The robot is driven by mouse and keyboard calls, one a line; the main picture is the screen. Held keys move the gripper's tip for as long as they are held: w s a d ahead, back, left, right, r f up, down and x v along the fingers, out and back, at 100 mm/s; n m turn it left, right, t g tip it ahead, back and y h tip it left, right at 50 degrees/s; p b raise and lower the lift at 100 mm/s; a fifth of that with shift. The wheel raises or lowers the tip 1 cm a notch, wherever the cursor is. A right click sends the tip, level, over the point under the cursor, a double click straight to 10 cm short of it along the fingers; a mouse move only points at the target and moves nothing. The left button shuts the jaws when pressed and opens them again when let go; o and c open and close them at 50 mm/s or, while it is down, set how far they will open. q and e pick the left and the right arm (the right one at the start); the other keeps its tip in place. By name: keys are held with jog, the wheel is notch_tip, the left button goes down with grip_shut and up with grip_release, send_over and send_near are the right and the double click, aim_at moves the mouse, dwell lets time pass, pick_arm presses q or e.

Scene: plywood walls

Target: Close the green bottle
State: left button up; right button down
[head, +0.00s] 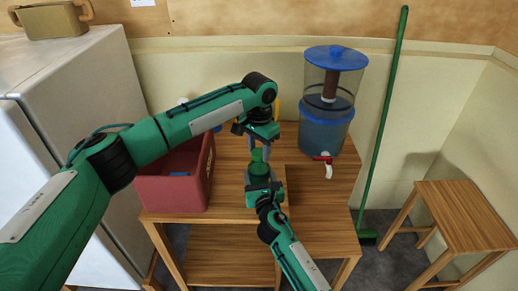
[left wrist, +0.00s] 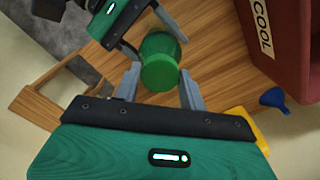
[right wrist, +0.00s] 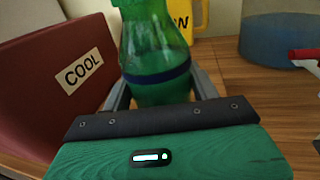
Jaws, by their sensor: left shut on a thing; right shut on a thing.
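The green bottle (head: 259,170) stands upright on the wooden table. My right gripper (head: 258,187) is shut around its body. In the right wrist view the green bottle (right wrist: 157,50) with a dark blue band sits between the fingers (right wrist: 160,95); its top is out of frame. My left gripper (head: 259,146) comes down from above and is shut on the green cap (left wrist: 160,64), which shows between its fingers (left wrist: 161,88) in the left wrist view. The cap is at the bottle's top, in line with it. I cannot tell whether it is seated on the neck.
A red box (head: 175,190) labelled COOL stands left of the bottle. A water dispenser (head: 326,125) with a blue lid and red tap stands at the back right. A yellow item (right wrist: 207,20) and a blue funnel (left wrist: 273,98) are behind. A stool (head: 465,215) and broom (head: 386,120) are right.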

pick_arm(q)
jog(key=m, duration=0.4)
jog(key=o, duration=1.2)
jog(key=shift+r, duration=0.1)
notch_tip(320, 180, up, 12)
jog(key=shift+f, duration=0.1)
pick_arm(e)
jog(key=shift+c, duration=1.5)
grip_release()
